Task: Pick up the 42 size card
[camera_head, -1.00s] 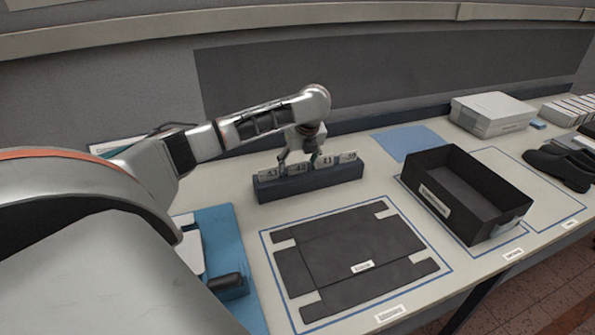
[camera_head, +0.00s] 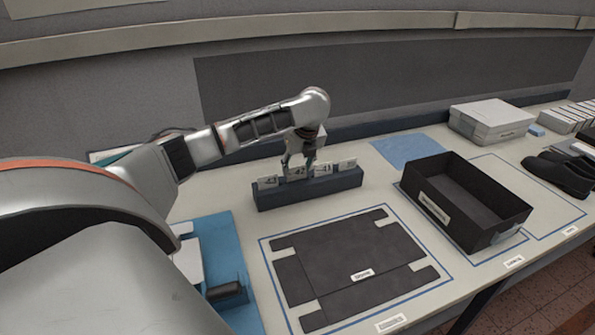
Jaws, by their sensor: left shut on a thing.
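The 42 size card (camera_head: 296,173) is a small pale card, second from the left in a dark blue slotted holder (camera_head: 310,193) on the table. My left gripper (camera_head: 298,168) points down over the holder and is shut on this card, one finger at each side. The card is at the holder's top; whether its lower edge is clear of the slot I cannot tell. The 43 card (camera_head: 268,183) stands to its left. The 41 card (camera_head: 323,170) and another card (camera_head: 347,164) stand to its right. My right gripper is not in view.
A flat dark box blank (camera_head: 345,250) lies in front of the holder. An open black box (camera_head: 478,235) stands to the right, with a blue mat (camera_head: 408,147) behind it. A white box (camera_head: 490,120) and black shoes (camera_head: 562,172) are farther right.

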